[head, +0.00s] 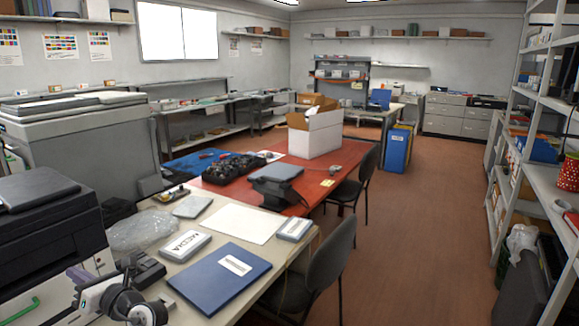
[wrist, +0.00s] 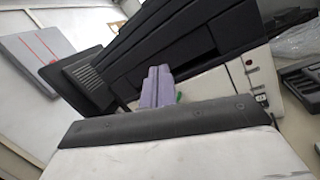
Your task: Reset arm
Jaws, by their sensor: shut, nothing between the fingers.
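My gripper (wrist: 158,86) shows in the wrist view as two lilac fingers side by side, shut and empty, beyond the white and black hand. In the head view my gripper (head: 77,273) is at the bottom left, in front of the black and white printer (head: 50,225). The printer (wrist: 190,45) also fills much of the wrist view, behind the fingers. I cannot tell the exact gap between the fingers and the printer.
The near desk holds a blue folder (head: 220,276), a white box (head: 185,245), a clear plastic bag (head: 140,230) and a dark phone-like device (head: 148,268). A chair (head: 325,265) stands to the desk's right. Open floor (head: 430,230) lies right of it, before the shelves.

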